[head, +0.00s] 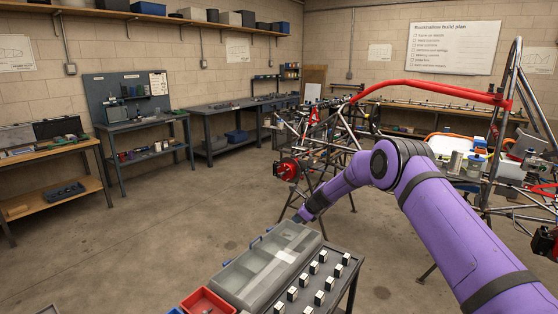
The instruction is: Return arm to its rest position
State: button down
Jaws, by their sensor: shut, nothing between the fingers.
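My purple arm reaches in from the lower right, bends at a dark joint and slopes down to the left. My gripper (298,218) is at its far end, small and dark, near the back edge of a grey cart (349,272). It is shut and holds nothing that I can see. It appears above or just behind the clear-lidded case (266,262) on the cart; I cannot tell the exact gap.
Several small black-and-white blocks (292,294) and a red bin (207,301) are on the cart. The tube chassis (430,88) stands behind my arm. Workbenches (240,110) line the back wall. Open concrete floor (150,230) lies to the left.

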jog(key=s+d+r+n, duration=0.2)
jog(key=s+r+n, duration=0.15)
jog(key=r, duration=0.95)
jog(key=s+d+r+n+h, duration=0.1)
jog(key=s+d+r+n, duration=0.3)
jog(key=s+r, duration=0.7)
jog(key=s+d+r+n+h, duration=0.1)
jog(key=s+d+r+n, duration=0.55)
jog(key=r, duration=0.65)
jog(key=s+d+r+n+h, duration=0.15)
jog(key=s+r, duration=0.35)
jog(key=s, duration=0.8)
jog(key=s+d+f+n+h, duration=0.1)
jog(key=s+d+n, duration=0.2)
jog(key=s, duration=1.1)
jog(key=s+d+f+n+h, duration=0.1)
jog(key=s+d+n, duration=0.3)
jog(key=s, duration=1.1)
jog(key=shift+d+f+t+h, duration=0.15)
jog(key=shift+d+t+h, duration=0.25)
jog(key=shift+d, duration=0.5)
jog(key=shift+s, duration=0.1)
